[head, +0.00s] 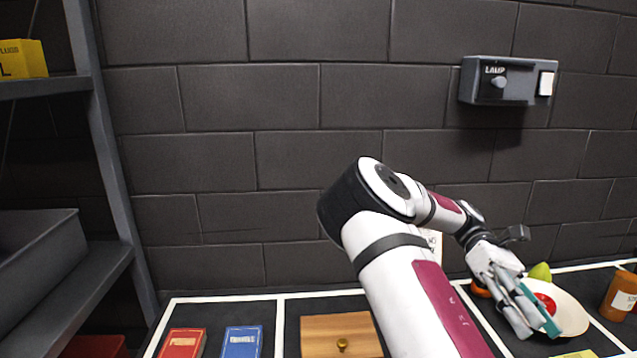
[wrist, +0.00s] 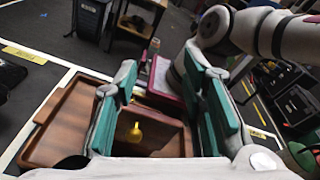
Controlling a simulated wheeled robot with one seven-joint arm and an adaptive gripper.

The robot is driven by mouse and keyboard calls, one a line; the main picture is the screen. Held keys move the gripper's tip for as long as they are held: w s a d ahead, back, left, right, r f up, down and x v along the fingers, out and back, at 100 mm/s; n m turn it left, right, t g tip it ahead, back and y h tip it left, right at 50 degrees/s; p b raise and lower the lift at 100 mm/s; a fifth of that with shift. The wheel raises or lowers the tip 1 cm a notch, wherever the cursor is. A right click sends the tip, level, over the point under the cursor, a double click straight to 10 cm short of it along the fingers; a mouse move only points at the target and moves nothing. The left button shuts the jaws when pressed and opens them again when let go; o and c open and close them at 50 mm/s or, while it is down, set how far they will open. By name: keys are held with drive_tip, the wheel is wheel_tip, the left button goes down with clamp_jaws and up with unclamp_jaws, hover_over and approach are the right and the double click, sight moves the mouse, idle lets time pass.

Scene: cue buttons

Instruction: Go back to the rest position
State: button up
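My gripper (head: 540,328) is at the right of the head view, its teal-padded fingers pointing down and to the right in front of a cream bowl (head: 572,318). In the wrist view my gripper (wrist: 165,78) shows its two teal pads well apart, with nothing held between them. The wooden box (head: 325,332) with a brass knob stands left of my arm in the head view. A brown wooden box with a yellow knob (wrist: 135,133) shows beyond the fingers in the wrist view. My arm hides part of the counter.
A red box (head: 183,343) and a blue box (head: 242,341) lie on the counter at left. The bowl holds fruit, and an orange-brown jar (head: 618,295) stands right of it. A lamp switch box (head: 508,80) is on the wall. Grey shelving (head: 105,150) stands at far left.

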drive_tip(key=s+t, duration=0.3)
drive_tip(key=shift+s+a+r, duration=0.1)
drive_tip(key=shift+s+a, duration=0.1)
drive_tip(key=shift+a, duration=0.05)
drive_tip(key=s+a+r+m+t+p, duration=0.1)
drive_tip(key=s+a+r+t, duration=0.3)
drive_tip(key=a+t, duration=0.4)
drive_tip(key=s+a+r+m+t+p, duration=0.2)
drive_tip(key=s+a+r+m+t, duration=0.1)
drive_tip(key=a+t, duration=0.5)
drive_tip(key=shift+s+r+m+t, duration=0.3)
drive_tip(key=shift+s+r+t, duration=0.45)
drive_tip(key=shift+r, duration=0.2)
idle(1.0)
